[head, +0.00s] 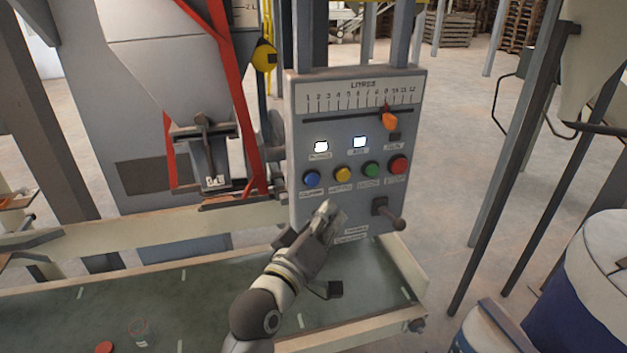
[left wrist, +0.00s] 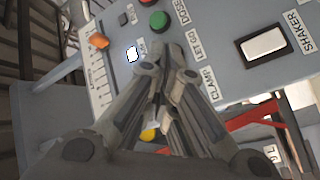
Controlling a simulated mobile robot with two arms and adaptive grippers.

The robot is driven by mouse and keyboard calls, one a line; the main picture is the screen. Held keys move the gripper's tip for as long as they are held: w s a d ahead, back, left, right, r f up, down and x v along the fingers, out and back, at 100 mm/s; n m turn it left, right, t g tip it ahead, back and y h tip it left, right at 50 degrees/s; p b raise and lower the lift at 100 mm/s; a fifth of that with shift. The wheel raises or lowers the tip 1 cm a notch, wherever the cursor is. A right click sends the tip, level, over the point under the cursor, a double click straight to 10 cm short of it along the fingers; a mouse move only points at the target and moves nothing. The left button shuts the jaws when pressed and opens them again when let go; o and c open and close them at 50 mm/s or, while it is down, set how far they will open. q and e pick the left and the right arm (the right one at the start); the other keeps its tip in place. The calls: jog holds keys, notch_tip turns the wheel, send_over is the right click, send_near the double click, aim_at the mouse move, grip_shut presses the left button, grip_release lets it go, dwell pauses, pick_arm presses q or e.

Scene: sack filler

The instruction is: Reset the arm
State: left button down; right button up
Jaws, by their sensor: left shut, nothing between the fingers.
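My left gripper (head: 326,215) is shut and empty, in front of the lower part of the grey control panel (head: 306,235). In the left wrist view the shut fingers (left wrist: 172,65) point at the panel face and hide part of it; I cannot tell whether they touch it. The panel has blue (head: 311,177), yellow (head: 343,173), green (head: 371,169) and red (head: 397,165) buttons in a row. Two lit white squares sit above them. An orange slider knob (head: 389,121) stands near 9 on the litres scale. A dark lever (head: 391,213) sticks out at the lower right. My right gripper is out of view.
A green-topped conveyor or bench (head: 230,290) with pale rails runs below the panel. A red-framed hopper spout (head: 205,150) stands to the left. A blue drum with a white lid (head: 600,245) and metal posts stand at the right.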

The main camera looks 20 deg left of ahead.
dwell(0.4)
